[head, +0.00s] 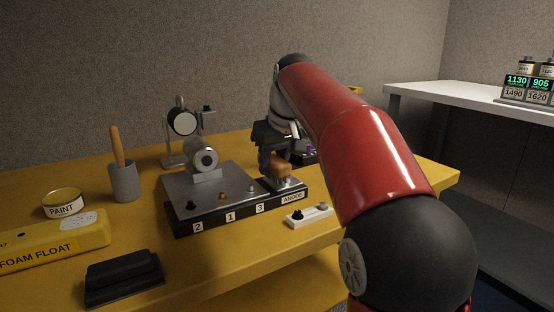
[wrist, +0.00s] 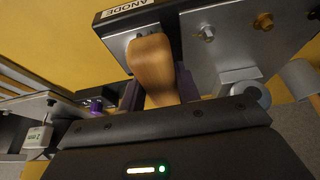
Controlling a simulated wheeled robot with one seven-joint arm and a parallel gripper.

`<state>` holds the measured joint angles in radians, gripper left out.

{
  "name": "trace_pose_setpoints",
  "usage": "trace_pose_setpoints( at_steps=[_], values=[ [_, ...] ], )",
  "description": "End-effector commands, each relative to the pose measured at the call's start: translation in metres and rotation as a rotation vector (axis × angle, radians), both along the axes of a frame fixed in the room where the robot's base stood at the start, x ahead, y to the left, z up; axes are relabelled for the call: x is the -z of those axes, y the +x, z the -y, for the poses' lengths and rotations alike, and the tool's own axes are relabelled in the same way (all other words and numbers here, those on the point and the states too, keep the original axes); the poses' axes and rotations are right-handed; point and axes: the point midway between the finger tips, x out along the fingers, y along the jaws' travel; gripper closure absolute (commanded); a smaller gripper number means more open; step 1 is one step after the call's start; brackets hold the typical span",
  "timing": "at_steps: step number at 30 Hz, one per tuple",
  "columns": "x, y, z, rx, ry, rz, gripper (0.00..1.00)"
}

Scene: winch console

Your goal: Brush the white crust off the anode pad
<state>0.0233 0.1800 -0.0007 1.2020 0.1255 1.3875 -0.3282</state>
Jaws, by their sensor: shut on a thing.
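My gripper (head: 277,157) is shut on a brush with a rounded wooden handle (head: 281,168), and it holds the brush over the corner of the winch console marked ANODE (head: 292,196). In the wrist view the brush handle (wrist: 152,65) stands between my two dark fingers, close to the ANODE label (wrist: 130,10). The bristles are hidden under the handle. A light metal plate, apparently the anode pad (head: 292,183), shows just below the brush. Most of it is covered, and I cannot make out white crust on it. I cannot tell whether the bristles touch it.
The console (head: 180,188) carries a metal drum (head: 203,158) and small knobs. A grey cup (head: 124,182) with a wooden-handled tool, a paint tin (head: 63,203), a yellow foam float (head: 50,243) and a black block (head: 122,275) stand left. A small white switch box (head: 309,214) lies in front.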

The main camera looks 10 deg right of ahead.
Motion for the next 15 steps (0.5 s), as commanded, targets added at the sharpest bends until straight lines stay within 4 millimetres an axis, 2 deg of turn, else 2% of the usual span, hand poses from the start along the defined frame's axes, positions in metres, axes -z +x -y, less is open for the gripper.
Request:
trace_pose_setpoints(
  at_steps=[2,6,15],
  values=[
    [-0.001,0.001,-0.002,0.0,0.001,-0.001,0.86],
    [-0.026,0.0,-0.004,0.001,0.0,0.001,0.86],
    [-0.051,-0.001,-0.007,0.003,0.001,0.0,0.86]
  ],
)
